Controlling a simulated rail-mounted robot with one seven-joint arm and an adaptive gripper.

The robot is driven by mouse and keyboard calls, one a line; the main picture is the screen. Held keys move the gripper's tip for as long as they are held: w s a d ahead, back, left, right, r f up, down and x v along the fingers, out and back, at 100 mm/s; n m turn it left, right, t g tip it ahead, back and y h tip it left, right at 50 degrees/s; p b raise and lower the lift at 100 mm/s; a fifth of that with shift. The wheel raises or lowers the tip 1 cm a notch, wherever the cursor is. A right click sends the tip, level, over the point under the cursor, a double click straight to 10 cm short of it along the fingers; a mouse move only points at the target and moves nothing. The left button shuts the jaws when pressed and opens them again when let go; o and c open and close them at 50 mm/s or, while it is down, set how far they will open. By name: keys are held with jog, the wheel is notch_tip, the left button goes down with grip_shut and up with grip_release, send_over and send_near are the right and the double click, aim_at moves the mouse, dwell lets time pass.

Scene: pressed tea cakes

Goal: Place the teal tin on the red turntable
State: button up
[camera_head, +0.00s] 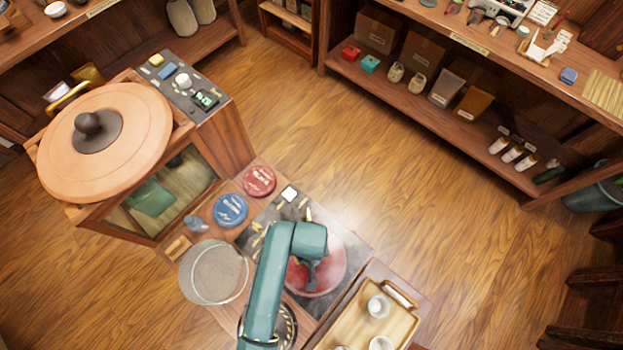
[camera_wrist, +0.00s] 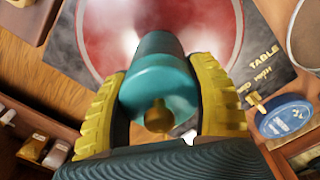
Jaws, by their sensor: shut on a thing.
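The teal tin (camera_wrist: 160,82), with a brass knob facing the camera, is between the two yellow fingers of my gripper (camera_wrist: 163,72) in the wrist view. The fingers are shut on its sides. The red turntable (camera_wrist: 108,32) lies beyond the tin; the tin overlaps it in that view. I cannot tell whether the tin touches it. In the head view the red turntable (camera_head: 331,266) is partly covered by my teal arm, and my gripper (camera_head: 311,282) is over it. The tin cannot be made out there.
A blue round tin (camera_head: 230,210) and a red round tin (camera_head: 259,181) lie left of the turntable. A round clear container (camera_head: 213,272) is at its lower left. A wooden tray (camera_head: 352,335) with white cups stands at its lower right.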

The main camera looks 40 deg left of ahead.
notch_tip(320, 180, down, 2)
jog(key=shift+f, duration=0.15)
jog(key=o, duration=1.2)
notch_tip(320, 180, up, 12)
jog(key=shift+r+p, duration=0.15)
jog(key=shift+p, duration=0.75)
